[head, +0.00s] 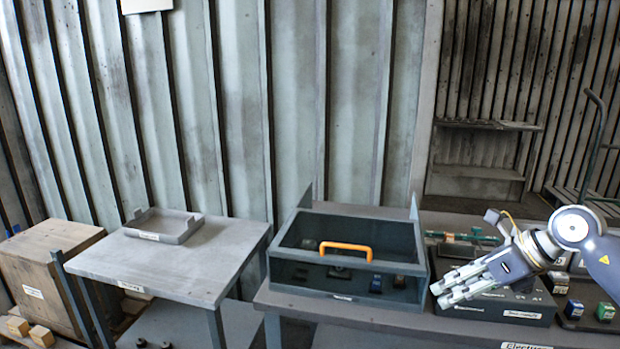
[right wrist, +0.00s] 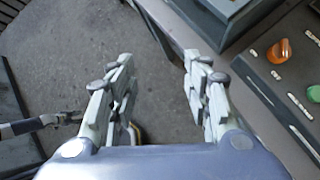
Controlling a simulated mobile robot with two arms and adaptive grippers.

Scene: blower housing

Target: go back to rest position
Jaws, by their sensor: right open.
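My right gripper (head: 440,292) comes in from the right in the head view, its fingers pointing left. My left gripper does not show in the head view.
A grey side table (head: 190,268) with a shallow tray (head: 163,228) stands at left, by a wooden crate (head: 45,262). Blue (head: 574,308) and green (head: 605,311) small parts lie right of the grey tray. Bare floor (right wrist: 60,60) shows in the right wrist view.

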